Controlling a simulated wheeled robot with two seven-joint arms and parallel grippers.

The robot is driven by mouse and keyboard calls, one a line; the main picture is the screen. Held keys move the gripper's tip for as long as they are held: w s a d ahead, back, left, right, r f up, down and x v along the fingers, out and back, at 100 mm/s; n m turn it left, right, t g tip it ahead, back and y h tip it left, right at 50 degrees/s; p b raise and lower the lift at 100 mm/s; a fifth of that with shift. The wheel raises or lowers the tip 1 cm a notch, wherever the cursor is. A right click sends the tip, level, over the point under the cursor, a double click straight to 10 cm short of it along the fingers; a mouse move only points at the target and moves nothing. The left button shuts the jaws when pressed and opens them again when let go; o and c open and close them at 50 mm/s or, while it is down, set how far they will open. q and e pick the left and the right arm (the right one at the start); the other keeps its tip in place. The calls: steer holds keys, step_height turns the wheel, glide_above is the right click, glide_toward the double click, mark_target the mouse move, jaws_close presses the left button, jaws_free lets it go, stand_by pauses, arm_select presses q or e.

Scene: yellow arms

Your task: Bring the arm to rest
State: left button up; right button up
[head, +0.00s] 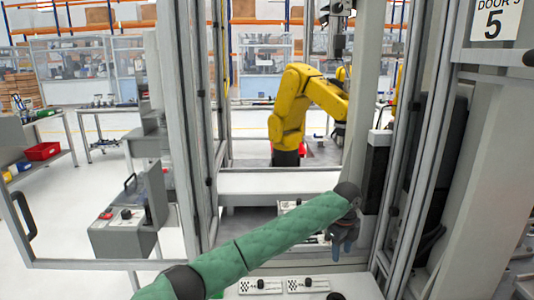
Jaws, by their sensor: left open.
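My left arm, in a green quilted sleeve, reaches in from the bottom left of the head view towards the middle right. My left gripper (345,232) is at its end, dark grey and pointing down, just inside the open frame of the cell. It is open, and I see nothing held between its fingers. It hangs above a white surface near the right door post. My right arm and right gripper are not in view.
A yellow robot arm (300,105) stands behind a white ledge (275,182). A grey control box (130,215) is on the left door frame. White plates with black knobs (262,286) lie at the front. A grey post (370,90) rises close beside my gripper.

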arm_select(q)
steer(key=s+a+f+n+h, duration=0.2)
steer(key=s+f+n+h, duration=0.15)
steer(key=s+f, duration=0.6)
steer(key=s+a+f+n+t+h, duration=0.1)
steer(key=s+a+f+n, duration=0.65)
steer(key=s+a, duration=0.2)
steer(key=s+a+f+n+t+y, duration=0.1)
steer(key=s+a+f+n+y, duration=0.1)
steer(key=s+a+n, duration=0.95)
steer(key=s+a+f+n+t+y, duration=0.1)
steer(key=s+a+n+t+y, duration=0.2)
steer(key=s+a, duration=1.55)
step_height(320, 180, down, 33)
steer(key=g, duration=0.3)
steer(key=shift+s+d+n+h, duration=0.15)
steer(key=shift+d+n+h, duration=0.3)
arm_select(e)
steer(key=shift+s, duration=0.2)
arm_select(q)
steer(key=shift+r, duration=0.15)
